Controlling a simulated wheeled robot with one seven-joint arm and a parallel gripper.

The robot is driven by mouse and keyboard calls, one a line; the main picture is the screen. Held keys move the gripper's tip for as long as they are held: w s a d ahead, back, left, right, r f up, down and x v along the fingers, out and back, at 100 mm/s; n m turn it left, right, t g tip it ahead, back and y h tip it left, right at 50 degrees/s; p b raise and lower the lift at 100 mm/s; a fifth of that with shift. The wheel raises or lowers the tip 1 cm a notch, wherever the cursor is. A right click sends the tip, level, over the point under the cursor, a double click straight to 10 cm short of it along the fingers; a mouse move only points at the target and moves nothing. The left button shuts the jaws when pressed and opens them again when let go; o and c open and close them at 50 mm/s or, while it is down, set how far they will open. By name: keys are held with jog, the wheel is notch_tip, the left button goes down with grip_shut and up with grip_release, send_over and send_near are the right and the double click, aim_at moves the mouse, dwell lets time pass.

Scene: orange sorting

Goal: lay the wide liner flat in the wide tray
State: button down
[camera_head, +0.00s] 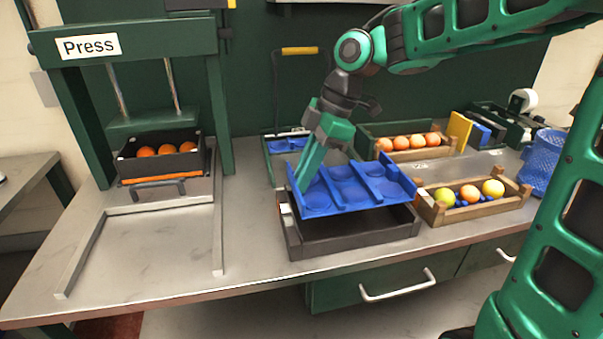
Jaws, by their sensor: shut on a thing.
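The wide liner is a blue moulded sheet (344,186) with round hollows and raised ridges. My gripper (303,186) is shut on the liner near its left edge, and its green fingers hide part of that edge. The wide tray is a dark open box (352,246) on the bench, directly below the liner. The liner is held tilted above the tray, with its far side higher and its near edge close to the tray's rim. The dark inside of the tray shows under the liner. Whether the liner touches the rim at the right is hard to tell.
A wooden crate (475,212) with fruit stands close to the tray's right, another crate (405,155) behind. A green press (130,55) holds a dark box of oranges (160,165) at left. A blue mesh bin (545,162) is at far right. The bench between press and tray is clear.

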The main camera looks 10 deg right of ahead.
jog(key=shift+f, duration=0.1)
send_over(303, 226)
jog(key=shift+f, duration=4.3)
jog(key=shift+f, duration=0.55)
jog(key=c, duration=1.3)
grip_release()
jog(key=shift+r, duration=0.2)
jog(key=shift+r, duration=3.85)
